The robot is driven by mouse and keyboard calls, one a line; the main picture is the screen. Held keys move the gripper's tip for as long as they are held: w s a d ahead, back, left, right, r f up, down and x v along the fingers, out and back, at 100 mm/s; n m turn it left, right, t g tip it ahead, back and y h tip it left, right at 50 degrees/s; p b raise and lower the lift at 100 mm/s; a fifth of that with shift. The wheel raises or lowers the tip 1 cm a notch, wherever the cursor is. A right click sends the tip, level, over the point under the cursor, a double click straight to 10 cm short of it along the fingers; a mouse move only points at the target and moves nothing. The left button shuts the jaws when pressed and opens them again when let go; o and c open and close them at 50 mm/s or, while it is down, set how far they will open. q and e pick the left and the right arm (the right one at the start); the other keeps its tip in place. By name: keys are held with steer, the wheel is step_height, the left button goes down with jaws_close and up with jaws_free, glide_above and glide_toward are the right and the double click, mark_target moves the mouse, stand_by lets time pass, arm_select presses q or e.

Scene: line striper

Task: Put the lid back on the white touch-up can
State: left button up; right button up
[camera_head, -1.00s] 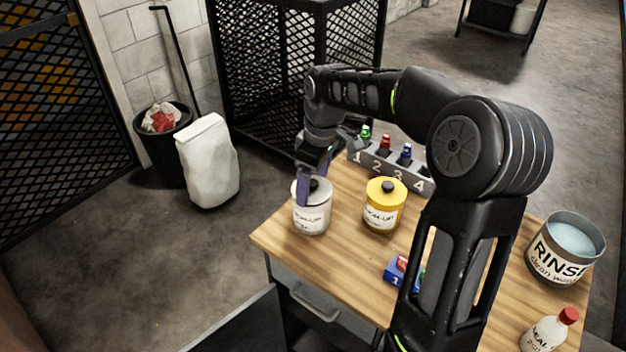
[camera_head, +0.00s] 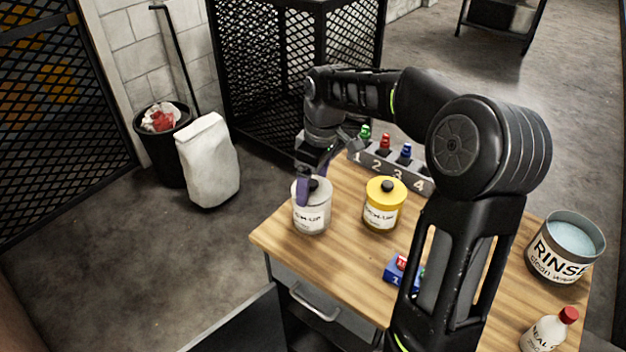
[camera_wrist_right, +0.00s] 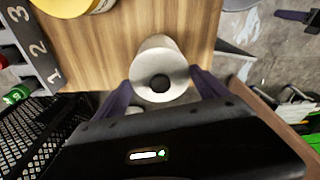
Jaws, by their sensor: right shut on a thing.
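The white touch-up can (camera_head: 312,217) stands upright near the left corner of the wooden table. Its lid, with a black knob (camera_head: 314,184), is at the can's mouth; whether it is fully seated cannot be told. My right gripper (camera_head: 305,189) reaches down over it, shut on the lid. In the right wrist view, the purple fingers of my right gripper (camera_wrist_right: 163,92) lie on either side of the pale lid, and its black knob (camera_wrist_right: 160,83) is between them. The can's body shows beyond it. My left gripper is out of view.
A yellow can (camera_head: 384,205) stands close to the right of the white can. A numbered grey rack (camera_head: 395,169) with colored bottles is behind. A small blue block (camera_head: 398,271) lies toward the front. A rinse bucket (camera_head: 565,250) and a red-capped bottle (camera_head: 545,330) stand at the right.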

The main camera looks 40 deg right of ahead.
stand_by(0.8)
steer(key=o, duration=1.2)
steer(key=shift+o, duration=0.2)
steer(key=shift+r, duration=0.1)
steer(key=shift+r+p, duration=2.8)
steer(key=shift+r, duration=0.6)
jaws_close()
